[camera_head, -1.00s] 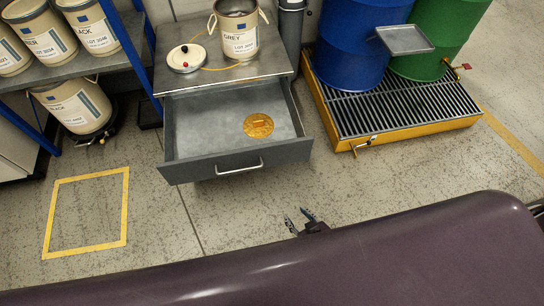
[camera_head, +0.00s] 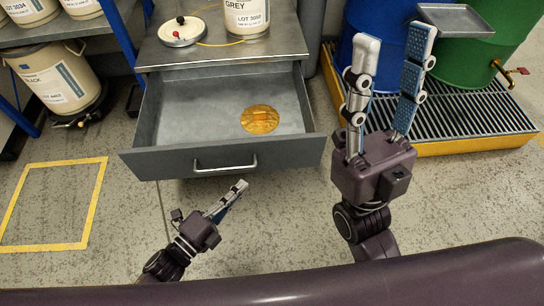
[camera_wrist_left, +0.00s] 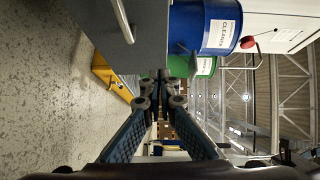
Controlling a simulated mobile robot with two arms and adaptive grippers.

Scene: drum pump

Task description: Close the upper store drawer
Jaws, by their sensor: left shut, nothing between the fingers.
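The upper store drawer (camera_head: 165,162) is pulled out of the grey cabinet below its top. Its front carries a bar handle (camera_head: 225,166), and the bar also shows in the left wrist view (camera_wrist_left: 122,20). A round orange-yellow item (camera_head: 260,119) lies inside on the drawer floor. My left gripper (camera_head: 241,186) is shut and empty, just in front of the drawer front, near and below the handle, apparently not touching it. My right gripper (camera_head: 396,36) is open and empty, fingers pointing up, to the right of the drawer.
A GREY-labelled pail (camera_head: 247,16) and a lid with knobs (camera_head: 182,32) are on the cabinet top. Blue (camera_head: 352,75) and green (camera_head: 462,62) drums stand on a yellow-edged grate (camera_head: 460,130) to the right. Floor at left is free, with a yellow-taped square (camera_head: 92,205).

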